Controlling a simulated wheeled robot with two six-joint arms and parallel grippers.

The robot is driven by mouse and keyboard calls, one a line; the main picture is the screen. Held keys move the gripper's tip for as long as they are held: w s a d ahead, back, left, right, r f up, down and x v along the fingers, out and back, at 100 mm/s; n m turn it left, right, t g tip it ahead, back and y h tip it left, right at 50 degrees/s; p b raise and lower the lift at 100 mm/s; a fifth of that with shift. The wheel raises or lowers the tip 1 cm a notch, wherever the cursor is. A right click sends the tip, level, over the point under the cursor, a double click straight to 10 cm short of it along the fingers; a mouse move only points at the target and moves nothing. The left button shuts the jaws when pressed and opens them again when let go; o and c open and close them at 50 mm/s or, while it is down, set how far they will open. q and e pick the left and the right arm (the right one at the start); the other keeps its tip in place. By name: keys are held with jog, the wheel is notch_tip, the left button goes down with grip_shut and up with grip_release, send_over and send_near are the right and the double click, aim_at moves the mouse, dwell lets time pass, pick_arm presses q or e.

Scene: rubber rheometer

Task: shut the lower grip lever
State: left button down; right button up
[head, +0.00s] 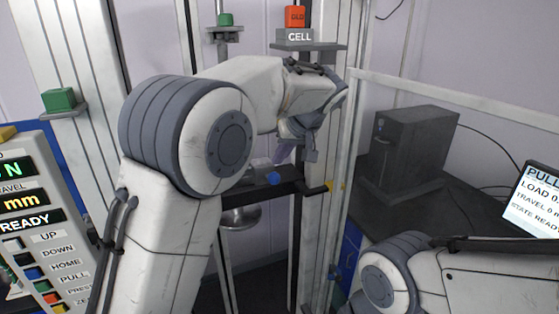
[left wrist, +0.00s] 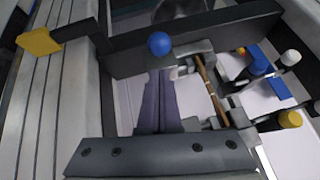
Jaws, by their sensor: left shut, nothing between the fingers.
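The lower grip lever shows mainly as its blue ball knob (head: 273,178), beside the black crossbar (head: 296,187) of the test frame. In the left wrist view the blue knob (left wrist: 159,44) lies just beyond my fingertips, near a grey metal grip (left wrist: 196,54). I cannot tell whether the fingers touch it. My left gripper (head: 281,157) is shut and empty, with its purple-grey fingers (left wrist: 162,76) pointing down toward the knob. Much of the lever and grip is hidden by my gripper and arm. My right gripper is out of view; only my right arm shows.
A thin brown strip (left wrist: 211,90) runs between grey grips. A yellow block (left wrist: 39,42) sits at the crossbar's end. Frame columns (head: 341,140) stand close around my left arm. The CELL block (head: 298,38) is above. A dark box (head: 412,148) stands right.

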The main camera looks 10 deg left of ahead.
pick_arm(q)
jog(key=shift+s+f, duration=0.2)
jog(key=shift+f, duration=0.6)
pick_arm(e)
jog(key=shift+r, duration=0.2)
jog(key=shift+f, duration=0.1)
